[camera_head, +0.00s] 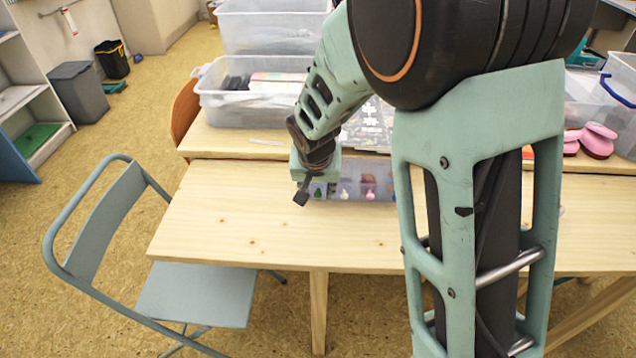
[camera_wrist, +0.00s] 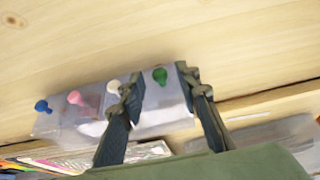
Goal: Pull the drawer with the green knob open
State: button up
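A small clear drawer unit stands on the wooden table, with a row of coloured knobs on its drawer fronts. The green knob (camera_head: 317,194) is at the left end of the row in the head view, partly beside my gripper (camera_head: 303,192). In the wrist view the green knob (camera_wrist: 160,75) shows between my two fingertips (camera_wrist: 159,84), which are apart with gaps on both sides. The drawer with the green knob (camera_wrist: 162,112) appears shut, in line with its neighbours. I cannot tell the exact height of the fingers over the knob.
Beside the green knob are a white knob (camera_wrist: 114,87), a pink knob (camera_wrist: 75,98) and a blue knob (camera_wrist: 42,106). The wooden table (camera_head: 250,222) is clear in front of the drawers. A clear bin (camera_head: 240,106) stands behind, and a folding chair (camera_head: 195,292) at the front left.

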jog(key=shift+w+f, duration=0.15)
jog(key=shift+f, duration=0.15)
jog(key=shift+c, duration=0.5)
grip_shut()
